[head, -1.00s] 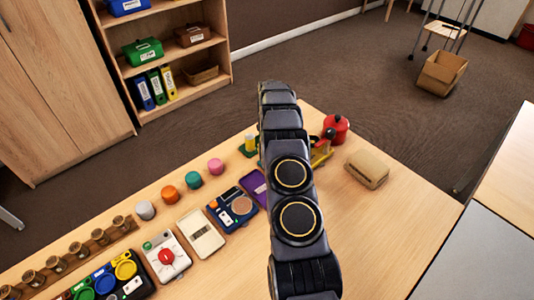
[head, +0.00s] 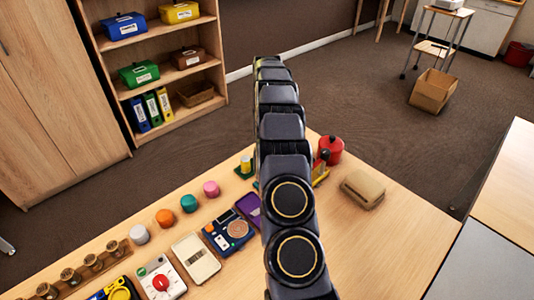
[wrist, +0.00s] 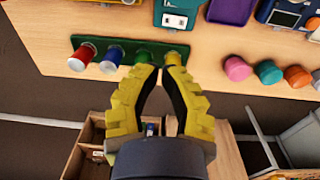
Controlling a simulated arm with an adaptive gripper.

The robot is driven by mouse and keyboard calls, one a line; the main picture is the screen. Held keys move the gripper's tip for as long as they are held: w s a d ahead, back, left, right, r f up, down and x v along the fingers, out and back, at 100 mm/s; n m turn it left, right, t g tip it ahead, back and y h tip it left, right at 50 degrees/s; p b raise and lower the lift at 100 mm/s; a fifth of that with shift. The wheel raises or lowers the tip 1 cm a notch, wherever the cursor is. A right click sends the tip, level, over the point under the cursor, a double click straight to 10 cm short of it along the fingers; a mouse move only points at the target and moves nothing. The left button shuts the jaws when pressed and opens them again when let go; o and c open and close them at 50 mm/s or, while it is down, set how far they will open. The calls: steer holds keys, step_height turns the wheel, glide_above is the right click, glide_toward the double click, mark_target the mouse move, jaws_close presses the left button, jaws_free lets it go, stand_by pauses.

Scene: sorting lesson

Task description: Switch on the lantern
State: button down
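I cannot pick out a lantern with certainty. A red rounded object (head: 329,150) stands at the table's far end in the head view, partly behind a small dark knob; it may be the lantern. My gripper (wrist: 161,68) shows in the wrist view with yellow fingers converging to nearly touching tips, with nothing visible between them. Its tips appear over a green board (wrist: 130,50) beside a yellow cylinder (wrist: 177,52); I cannot tell whether they touch. In the head view my arm hides the gripper and part of the table.
A tan case (head: 362,189) lies right of my arm. Blue (head: 229,232), white (head: 195,257) and red-dialled (head: 160,279) devices and coloured knobs (head: 189,203) line the left side. The table's right part is bare. A shelf (head: 170,70) stands beyond.

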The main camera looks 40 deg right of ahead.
steer(key=shift+r, duration=0.4)
steer(key=c, duration=1.7)
jaws_free()
jaws_close()
steer(key=shift+s+a+r+y, duration=0.1)
steer(key=shift+r+y, duration=0.05)
steer(key=shift+y, duration=0.35)
steer(key=shift+s+a+r+y, duration=0.1)
steer(key=shift+y, duration=0.4)
steer(key=f, duration=0.4)
steer(key=a+f, duration=0.1)
steer(key=f, duration=0.4)
steer(key=a+f, duration=0.1)
steer(key=f, duration=0.4)
